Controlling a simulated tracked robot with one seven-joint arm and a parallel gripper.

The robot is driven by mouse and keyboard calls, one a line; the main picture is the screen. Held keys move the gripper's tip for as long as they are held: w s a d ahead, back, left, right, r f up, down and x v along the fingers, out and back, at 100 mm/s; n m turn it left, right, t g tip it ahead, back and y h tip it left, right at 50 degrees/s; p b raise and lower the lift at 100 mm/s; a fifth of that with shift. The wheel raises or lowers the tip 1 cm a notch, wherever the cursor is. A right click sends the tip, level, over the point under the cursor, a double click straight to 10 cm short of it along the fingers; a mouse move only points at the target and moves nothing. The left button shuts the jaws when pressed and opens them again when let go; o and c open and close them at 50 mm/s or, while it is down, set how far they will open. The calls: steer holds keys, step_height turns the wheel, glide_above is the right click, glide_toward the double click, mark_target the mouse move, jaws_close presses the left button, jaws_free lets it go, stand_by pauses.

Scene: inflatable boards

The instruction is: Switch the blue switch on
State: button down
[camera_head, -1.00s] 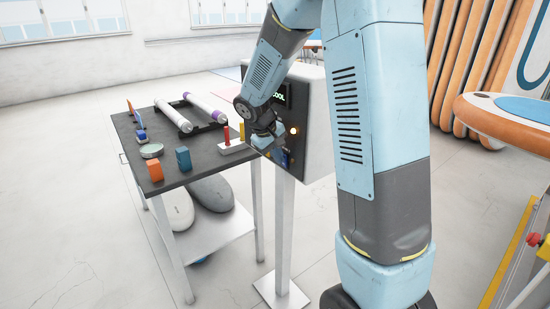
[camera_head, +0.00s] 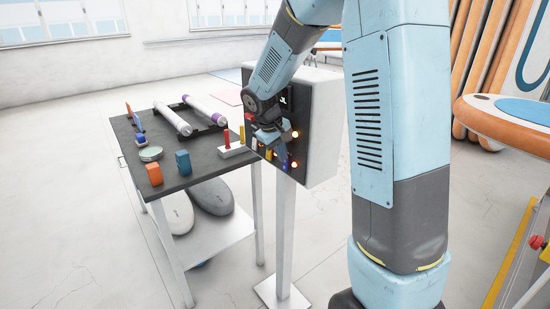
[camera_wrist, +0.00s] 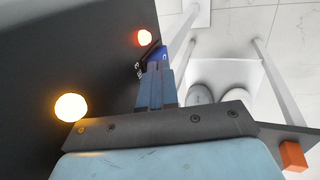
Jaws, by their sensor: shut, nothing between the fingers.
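The control box (camera_head: 325,125) stands on a white post, with its dark front panel facing left. The blue switch (camera_head: 286,162) is low on that panel, beside a glowing lamp (camera_head: 294,165). In the wrist view, the blue switch (camera_wrist: 158,54) shows just beyond my fingertips, with the lit orange-red lamp (camera_wrist: 144,37) beside it. My gripper (camera_head: 270,145) is shut and empty, close in front of the panel. In the wrist view, my gripper (camera_wrist: 156,66) points at the switch; I cannot tell whether it touches. The switch's exact tilt is too small to read.
A second lit lamp (camera_head: 295,134) is higher on the panel. A dark-topped table (camera_head: 205,158) stands left of the box, bearing rollers, an orange block (camera_head: 155,174), a blue block (camera_head: 184,161) and a small white stand with a red handle. Open floor lies in front.

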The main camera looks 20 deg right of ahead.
steer(key=shift+a, duration=0.1)
steer(key=a+v, duration=0.1)
steer(key=v, duration=1)
steer(key=shift+s+a, duration=0.2)
steer(key=shift+s, duration=0.15)
steer(key=s+d+r+m+t+y, duration=0.1)
steer(key=s+d, duration=0.1)
steer(key=s, duration=0.7)
steer(key=s+d+r+m+t+y, duration=0.1)
steer(key=s+r, duration=0.1)
steer(key=s, duration=0.7)
steer(key=s+d+r+m+t+y, duration=0.1)
steer(key=s+d+r+m+t, duration=0.1)
steer(key=s, duration=0.6)
steer(key=shift+s+d+y, duration=0.4)
